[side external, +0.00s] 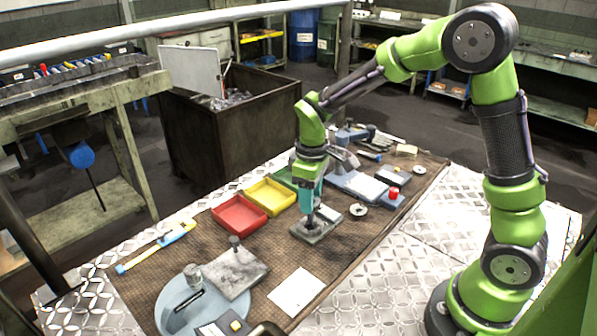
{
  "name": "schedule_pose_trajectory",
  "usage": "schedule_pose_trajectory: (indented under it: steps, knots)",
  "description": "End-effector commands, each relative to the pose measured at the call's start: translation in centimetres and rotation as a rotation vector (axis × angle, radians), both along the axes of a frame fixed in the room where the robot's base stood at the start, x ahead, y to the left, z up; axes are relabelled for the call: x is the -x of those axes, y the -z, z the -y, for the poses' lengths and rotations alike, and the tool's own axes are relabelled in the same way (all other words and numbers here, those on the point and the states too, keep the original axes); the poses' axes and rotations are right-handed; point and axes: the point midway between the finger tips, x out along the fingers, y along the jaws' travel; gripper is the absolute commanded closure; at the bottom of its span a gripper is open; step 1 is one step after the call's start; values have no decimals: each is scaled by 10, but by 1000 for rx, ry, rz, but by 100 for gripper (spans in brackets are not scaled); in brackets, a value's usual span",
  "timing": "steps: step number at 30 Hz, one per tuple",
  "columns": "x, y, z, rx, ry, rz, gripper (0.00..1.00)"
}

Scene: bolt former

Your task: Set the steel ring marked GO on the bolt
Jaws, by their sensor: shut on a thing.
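My gripper (311,222) points down at a small grey block (327,230) near the middle of the mat. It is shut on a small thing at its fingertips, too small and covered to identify. A pale steel ring-like piece (357,210) lies on the mat just right of that block, and a similar one (419,170) lies farther back right. I cannot read a GO mark on either. Another upright piece (192,272) stands by the blue-grey disc (166,303).
Red (239,216), yellow (270,197) and green trays stand left of my gripper. A blue-grey fixture (357,186) and a red-topped piece (393,193) are behind to the right. A white card (296,292) lies in front, with bare mat (290,255) around it.

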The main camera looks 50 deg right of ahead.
Motion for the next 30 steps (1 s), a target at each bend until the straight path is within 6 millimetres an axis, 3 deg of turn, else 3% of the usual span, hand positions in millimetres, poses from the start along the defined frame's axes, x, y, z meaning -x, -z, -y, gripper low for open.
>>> schedule_pose_trajectory:
  steps: [9, 10, 15, 30]
  knots:
    - [0, 1, 0, 0, 0, 0, 91]
    - [0, 1, 0, 0, 0, 0, 52]
    - [0, 1, 0, 0, 0, 0, 26]
    - [0, 1, 0, 0, 0, -1, 25]
